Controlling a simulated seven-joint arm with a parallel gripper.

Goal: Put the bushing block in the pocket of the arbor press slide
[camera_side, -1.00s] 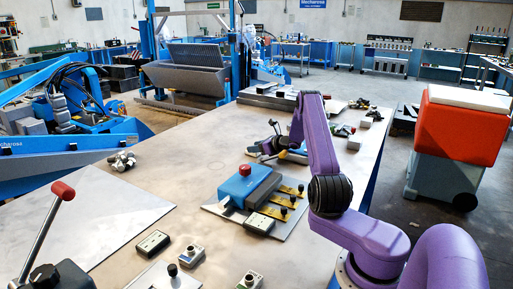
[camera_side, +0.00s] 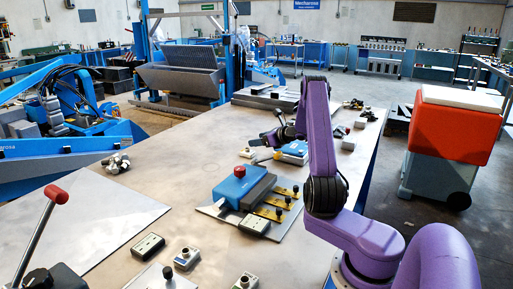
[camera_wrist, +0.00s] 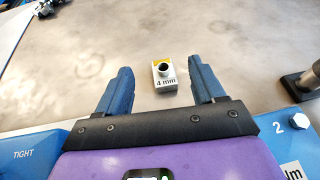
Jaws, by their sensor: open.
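A small white block with a yellow patch, a black round top and a "4 mm" label, seemingly the bushing block (camera_wrist: 164,74), stands on the table in the wrist view. My gripper (camera_wrist: 160,80) is open, its two blue fingers apart on either side of the block's near end in the picture. I cannot tell the height between them. In the side view my gripper (camera_side: 274,138) hangs over the far part of the table, and I cannot make out that block there. A red-knobbed lever (camera_side: 40,235) at the left may belong to the arbor press. I cannot pick out the slide's pocket.
A blue fixture (camera_side: 238,187) with a red knob and brass clamps sits on a plate mid-table. A blue unit (camera_side: 294,149) lies near my gripper. Small blocks (camera_side: 186,258) stand at the front. A metal cluster (camera_side: 116,162) lies left. Bare table lies between.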

